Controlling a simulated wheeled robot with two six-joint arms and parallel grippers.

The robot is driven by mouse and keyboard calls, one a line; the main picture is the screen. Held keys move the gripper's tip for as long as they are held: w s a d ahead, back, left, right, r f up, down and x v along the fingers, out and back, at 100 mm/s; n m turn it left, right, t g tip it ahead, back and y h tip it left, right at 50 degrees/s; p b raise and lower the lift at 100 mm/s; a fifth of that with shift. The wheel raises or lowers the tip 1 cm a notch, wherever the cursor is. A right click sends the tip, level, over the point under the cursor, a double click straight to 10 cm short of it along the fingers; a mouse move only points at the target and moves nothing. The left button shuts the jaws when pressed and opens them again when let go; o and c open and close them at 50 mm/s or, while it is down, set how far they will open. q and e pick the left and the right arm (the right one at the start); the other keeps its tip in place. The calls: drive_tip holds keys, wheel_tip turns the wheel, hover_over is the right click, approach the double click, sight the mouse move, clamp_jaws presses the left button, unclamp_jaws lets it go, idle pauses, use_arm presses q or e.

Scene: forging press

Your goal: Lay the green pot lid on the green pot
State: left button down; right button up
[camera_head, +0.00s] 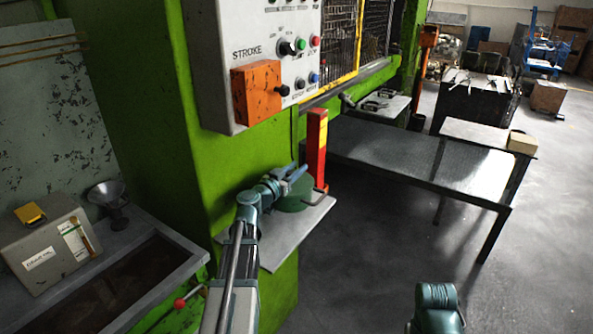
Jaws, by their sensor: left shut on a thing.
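A dark green round piece, the green pot lid (298,196), shows at the small grey shelf on the front of the green press. My left gripper (293,176) is at its upper edge, shut, with its fingers partly hidden by my own wrist. I cannot tell the green pot apart from the lid here, nor whether the lid touches anything below it. Of my right arm only a dark teal link shows at the bottom; its gripper is out of view.
The grey shelf (272,257) juts out from the press. A red and yellow post (317,145) stands right behind the lid. The control box (262,55) hangs above. A long metal table (400,155) is to the right; the floor in front of it is clear.

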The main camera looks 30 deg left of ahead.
use_arm(q)
drive_tip(key=shift+f, duration=0.25)
drive_tip(key=c, duration=0.5)
unclamp_jaws()
drive_tip(key=shift+r, duration=0.1)
drive_tip(key=shift+c, duration=0.2)
drive_tip(key=shift+r, duration=0.1)
drive_tip(key=shift+r+p, duration=0.25)
drive_tip(key=shift+p, duration=0.1)
drive_tip(key=s, duration=1.2)
drive_tip(key=shift+a+f, duration=0.15)
drive_tip(key=shift+a, duration=0.3)
drive_tip(key=shift+s, duration=0.1)
